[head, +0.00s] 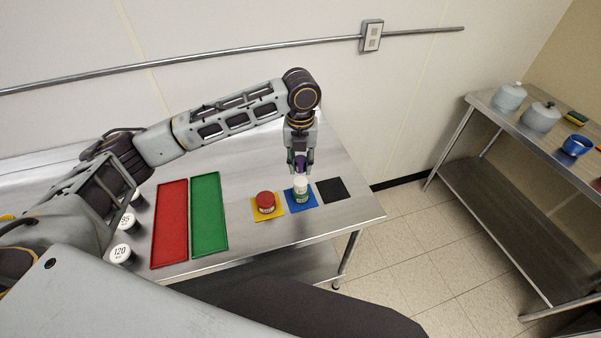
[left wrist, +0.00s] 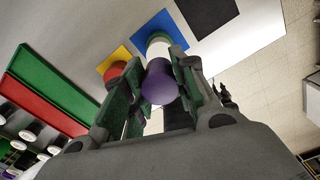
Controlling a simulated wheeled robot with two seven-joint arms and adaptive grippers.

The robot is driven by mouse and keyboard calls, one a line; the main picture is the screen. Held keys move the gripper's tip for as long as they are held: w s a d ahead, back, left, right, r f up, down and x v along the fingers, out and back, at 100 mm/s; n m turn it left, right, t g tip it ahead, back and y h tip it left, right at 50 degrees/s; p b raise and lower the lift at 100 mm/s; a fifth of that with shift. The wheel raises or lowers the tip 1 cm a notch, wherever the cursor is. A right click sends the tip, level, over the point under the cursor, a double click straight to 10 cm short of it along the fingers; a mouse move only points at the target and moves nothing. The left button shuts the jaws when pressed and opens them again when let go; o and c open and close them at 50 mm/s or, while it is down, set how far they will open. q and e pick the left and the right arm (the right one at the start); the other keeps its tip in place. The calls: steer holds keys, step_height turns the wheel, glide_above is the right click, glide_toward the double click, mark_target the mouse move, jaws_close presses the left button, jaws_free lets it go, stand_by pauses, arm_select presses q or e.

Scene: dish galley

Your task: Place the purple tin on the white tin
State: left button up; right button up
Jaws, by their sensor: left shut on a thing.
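My left gripper (head: 300,168) points down over the blue mat and is shut on the purple tin (head: 300,163). In the left wrist view the purple tin (left wrist: 159,86) sits between the two fingers. The white tin (head: 300,181) is directly below it, with green showing under the white, above the blue mat (head: 293,207). In the left wrist view the white tin (left wrist: 157,47) is partly hidden behind the purple one. I cannot tell whether the purple tin touches the white tin. My right gripper is not in view.
A red tin (head: 265,199) stands on a yellow mat (head: 261,215) just left of the stack. A black mat (head: 333,190) at the right is bare. Red (head: 170,225) and green (head: 208,215) trays lie further left, beside several white-topped weights (head: 121,253). A side table (head: 500,112) holds pots.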

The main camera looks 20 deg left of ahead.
mark_target(300, 172)
arm_select(q)
steer(key=shift+f+p, duration=0.3)
steer(key=shift+f, duration=2.2)
steer(key=o, duration=1)
steer(key=shift+f, duration=0.1)
